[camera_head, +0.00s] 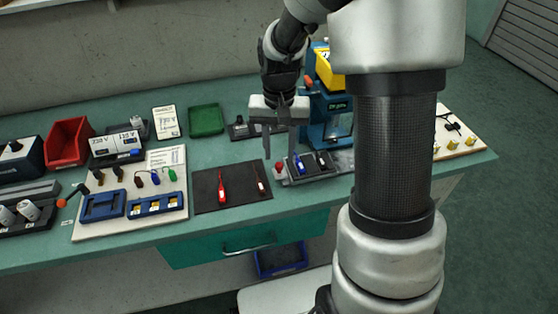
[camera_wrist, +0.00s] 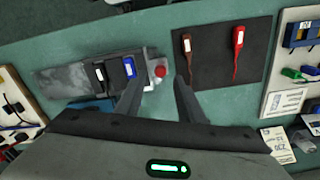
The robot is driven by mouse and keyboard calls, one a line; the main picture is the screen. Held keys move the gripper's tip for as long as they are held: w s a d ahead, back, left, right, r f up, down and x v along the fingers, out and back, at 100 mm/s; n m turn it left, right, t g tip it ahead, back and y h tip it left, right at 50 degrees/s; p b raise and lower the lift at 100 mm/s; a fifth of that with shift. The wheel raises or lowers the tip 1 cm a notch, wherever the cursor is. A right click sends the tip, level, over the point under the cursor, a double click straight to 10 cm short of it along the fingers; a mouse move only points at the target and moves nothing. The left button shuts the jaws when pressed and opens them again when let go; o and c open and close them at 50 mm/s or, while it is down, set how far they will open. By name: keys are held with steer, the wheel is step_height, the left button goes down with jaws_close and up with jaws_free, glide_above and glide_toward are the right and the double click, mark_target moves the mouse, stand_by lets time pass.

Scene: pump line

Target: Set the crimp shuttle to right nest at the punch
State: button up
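The crimp shuttle (camera_head: 308,174) is a dark grey carriage with a red knob (camera_head: 279,167) at its left end. A blue piece (camera_head: 299,164) and a black piece (camera_head: 321,160) sit in its two nests. It stands at the left of a pale metal bed (camera_head: 343,159), in front of the blue punch (camera_head: 330,120). In the wrist view the red knob (camera_wrist: 160,71) lies beyond the gap between my fingertips, with the shuttle to its left. My gripper (camera_head: 280,152) is open and empty, pointing down above the knob. I see no contact. My arm hides part of the punch and bench.
A black mat (camera_head: 232,202) with a red tool and a brown tool lies left of the shuttle. A green tray (camera_head: 206,120) stands behind the mat. A pale board (camera_head: 130,222) with blue holders is farther left. A yellow bin (camera_head: 327,70) sits high on the punch.

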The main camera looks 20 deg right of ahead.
mark_target(279, 163)
steer(key=shift+f, duration=1.8)
jaws_close()
